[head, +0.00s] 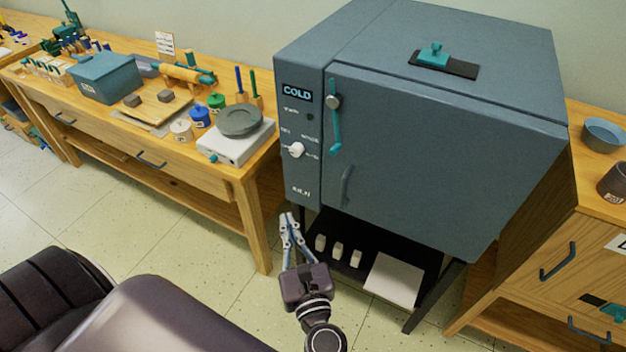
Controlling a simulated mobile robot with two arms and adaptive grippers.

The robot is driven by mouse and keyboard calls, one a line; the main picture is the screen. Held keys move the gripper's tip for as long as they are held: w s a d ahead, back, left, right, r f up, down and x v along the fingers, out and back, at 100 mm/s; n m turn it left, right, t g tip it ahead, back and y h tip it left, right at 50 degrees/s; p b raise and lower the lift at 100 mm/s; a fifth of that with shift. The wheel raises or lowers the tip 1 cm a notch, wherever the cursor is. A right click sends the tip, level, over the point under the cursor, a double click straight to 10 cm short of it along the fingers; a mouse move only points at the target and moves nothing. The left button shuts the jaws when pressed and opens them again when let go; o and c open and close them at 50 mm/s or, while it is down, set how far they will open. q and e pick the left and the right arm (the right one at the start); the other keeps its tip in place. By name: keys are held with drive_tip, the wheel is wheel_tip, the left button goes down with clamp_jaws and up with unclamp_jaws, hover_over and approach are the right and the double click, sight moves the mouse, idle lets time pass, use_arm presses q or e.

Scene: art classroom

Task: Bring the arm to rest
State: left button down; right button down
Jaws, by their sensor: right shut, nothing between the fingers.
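My right gripper (289,222) shows at the lower middle of the head view. Its fingers point up and are closed together with nothing between them. It hangs in front of the lower left part of a large blue-grey kiln (440,150), whose door is shut and whose panel reads COLD. No contact between the gripper and the kiln or its stand is visible. My left gripper is out of view.
A wooden workbench (178,160) at left holds a teal box (105,77), a white scale (236,145) and small jars. A shelf (345,238) under the kiln holds white blocks and a white slab (394,280). A wooden cabinet (545,247) stands at right. Tiled floor lies open at left.

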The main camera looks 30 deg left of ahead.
drive_tip(key=w+d+f+m+g+h, duration=0.1)
drive_tip(key=w+d+f+m+h, duration=0.15)
drive_tip(key=d+f+m, duration=0.45)
drive_tip(key=w+d+f+m+g+h, duration=0.1)
drive_tip(key=d+f+m+h, duration=0.2)
drive_tip(key=f, duration=0.8)
drive_tip(key=s+d+f+m+g+h, duration=0.25)
drive_tip(key=d+f+m, duration=0.35)
drive_tip(key=d+f, duration=0.3)
drive_tip(key=s+d+f+m+g+h, duration=0.1)
drive_tip(key=s+d+f+m, duration=0.35)
drive_tip(key=d+f, duration=0.4)
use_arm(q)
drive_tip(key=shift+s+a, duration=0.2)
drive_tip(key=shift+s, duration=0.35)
use_arm(e)
drive_tip(key=s+d+f+m+g+h, duration=0.1)
drive_tip(key=s+d+f+m+g, duration=0.1)
drive_tip(key=s+d+f+m, duration=0.4)
drive_tip(key=s+d+f+m+g+h, duration=0.1)
drive_tip(key=s+d+f+m, duration=0.5)
drive_tip(key=s, duration=0.7)
drive_tip(key=s+d+f+m+g+h, duration=0.1)
drive_tip(key=s+d+f+m+g, duration=0.2)
drive_tip(key=s+d+f+m, duration=0.3)
drive_tip(key=s+d+m, duration=0.4)
drive_tip(key=shift+s+d+h, duration=0.25)
drive_tip(key=shift+s+h, duration=0.1)
drive_tip(key=shift+h, duration=0.05)
